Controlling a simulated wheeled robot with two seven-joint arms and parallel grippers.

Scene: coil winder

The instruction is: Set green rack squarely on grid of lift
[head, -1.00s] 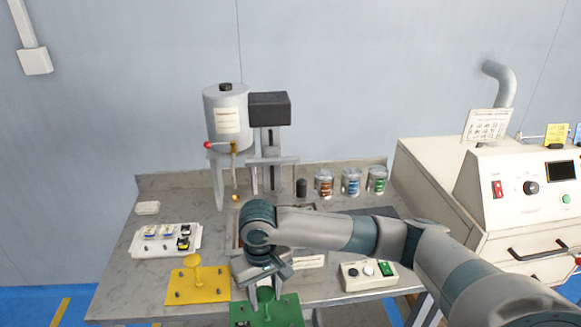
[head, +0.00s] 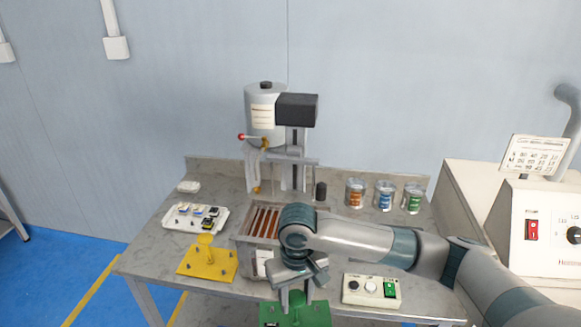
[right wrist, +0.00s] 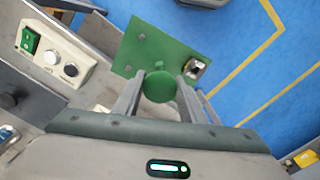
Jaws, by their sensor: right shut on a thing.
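The green rack (head: 312,315) is a flat plate with a round upright knob, at the bottom of the head view. In the right wrist view, the rack (right wrist: 150,48) shows with pegs and a small metallic coil part at one corner. My right gripper (right wrist: 158,84) is shut on the rack's green knob. The rack hangs in front of the table's front edge, over the blue floor. A grey frame with reddish-brown bars (head: 262,222), seemingly the grid, lies behind and left of it, partly hidden by my right arm. My left gripper is not in view.
A yellow rack (head: 222,264) and a white tray of small parts (head: 195,217) are at the table's left. A dispenser on a column (head: 266,118) stands behind the grid. A switch box (head: 371,290) is at front right, with several cans (head: 384,196) behind.

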